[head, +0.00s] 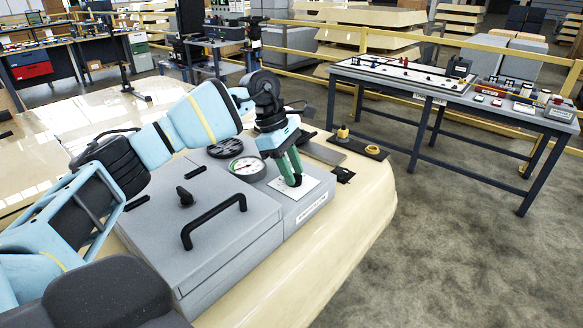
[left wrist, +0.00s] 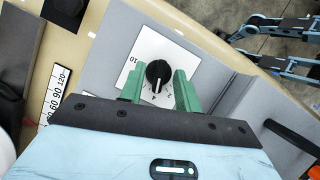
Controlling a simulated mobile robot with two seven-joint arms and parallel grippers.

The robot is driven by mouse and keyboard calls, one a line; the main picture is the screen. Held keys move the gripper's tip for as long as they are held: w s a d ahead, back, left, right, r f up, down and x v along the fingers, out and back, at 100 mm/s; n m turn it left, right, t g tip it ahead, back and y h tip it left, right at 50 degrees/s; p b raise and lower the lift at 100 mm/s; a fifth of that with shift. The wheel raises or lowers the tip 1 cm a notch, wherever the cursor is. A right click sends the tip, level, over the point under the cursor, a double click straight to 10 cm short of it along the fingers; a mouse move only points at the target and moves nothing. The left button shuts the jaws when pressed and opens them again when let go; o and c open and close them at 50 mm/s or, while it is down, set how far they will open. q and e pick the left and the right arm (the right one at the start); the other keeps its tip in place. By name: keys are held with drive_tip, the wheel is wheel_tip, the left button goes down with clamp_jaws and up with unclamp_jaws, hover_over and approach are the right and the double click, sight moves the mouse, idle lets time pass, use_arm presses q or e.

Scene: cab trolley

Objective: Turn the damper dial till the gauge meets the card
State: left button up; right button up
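The black damper dial (left wrist: 158,74) stands on a white scale plate (left wrist: 185,58) on the grey console, its white pointer mark toward the bottom of the left wrist view. My left gripper (left wrist: 159,77) is open around it, one green finger on each side. I cannot tell if the fingers touch it. In the head view my left gripper (head: 295,181) reaches down to the plate (head: 311,185) and mostly hides the dial. The round gauge (head: 247,168) sits left of the gripper; its needle is too small to read surely. A white card-like strip (left wrist: 57,92) reads 60, 90, 120. My right gripper is not in view.
The grey console has a black handle (head: 214,220) and a small black knob (head: 184,196). A grey flat plate (head: 323,150) and a dark tray with yellow parts (head: 358,144) lie behind the gripper. A blue-grey bench (head: 440,92) stands apart at the right.

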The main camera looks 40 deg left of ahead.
use_arm(q)
drive_tip(key=shift+c, duration=0.4)
clamp_jaws()
drive_tip(key=shift+w+f+m+g+b, duration=0.2)
drive_tip(key=shift+m+g+b, duration=0.35)
drive_tip(key=shift+m, duration=0.45)
drive_tip(key=shift+d+m+g+b, duration=0.1)
drive_tip(key=shift+m+g+b, duration=0.25)
drive_tip(key=shift+m, duration=1.15)
drive_tip(key=shift+r, duration=0.15)
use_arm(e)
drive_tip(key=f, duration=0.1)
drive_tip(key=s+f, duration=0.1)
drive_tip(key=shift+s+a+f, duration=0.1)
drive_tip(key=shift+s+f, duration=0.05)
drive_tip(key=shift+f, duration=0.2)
use_arm(q)
drive_tip(key=shift+o, duration=0.4)
unclamp_jaws()
